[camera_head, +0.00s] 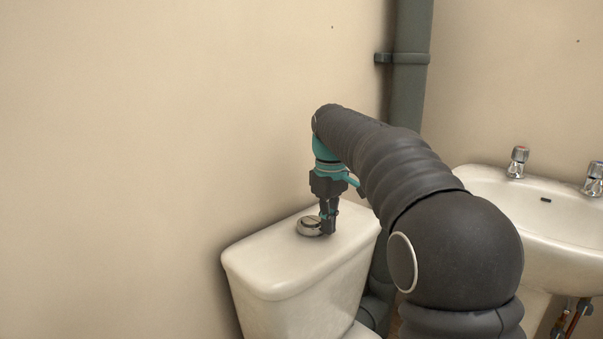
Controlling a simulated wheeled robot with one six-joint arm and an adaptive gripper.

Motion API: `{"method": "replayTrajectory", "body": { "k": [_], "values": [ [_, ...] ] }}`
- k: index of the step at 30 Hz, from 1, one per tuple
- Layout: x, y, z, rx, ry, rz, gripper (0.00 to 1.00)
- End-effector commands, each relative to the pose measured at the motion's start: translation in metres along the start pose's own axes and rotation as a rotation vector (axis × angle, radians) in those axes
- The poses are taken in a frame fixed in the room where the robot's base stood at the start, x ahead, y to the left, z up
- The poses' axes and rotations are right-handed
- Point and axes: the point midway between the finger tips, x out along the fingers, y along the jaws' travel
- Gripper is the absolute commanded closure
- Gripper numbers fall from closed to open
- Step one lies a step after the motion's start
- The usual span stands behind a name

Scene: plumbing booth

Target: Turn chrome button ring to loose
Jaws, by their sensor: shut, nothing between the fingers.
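The chrome button ring (309,227) sits on top of the white cistern lid (272,265), around a round push button (312,221). My gripper (327,229) points down at the right side of the ring, with its fingers together and nothing visible between them. The fingertips are at or just beside the ring's right edge; I cannot tell whether they touch it. The fingers hide that right part of the ring. How far the ring is turned cannot be seen.
A grey vertical pipe (409,85) with a bracket runs up the wall behind the cistern. A white washbasin (550,222) with two chrome taps (517,162) stands at the right. My arm covers the space between cistern and basin. The lid's front left is clear.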

Motion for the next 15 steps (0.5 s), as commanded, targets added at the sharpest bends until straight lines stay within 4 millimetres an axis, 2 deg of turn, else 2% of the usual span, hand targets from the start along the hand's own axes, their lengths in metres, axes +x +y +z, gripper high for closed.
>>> {"method": "replayTrajectory", "body": {
  "k": [15],
  "values": [
    [0.000,0.013,-0.003,0.001,0.001,0.001,1.00]
  ]
}}
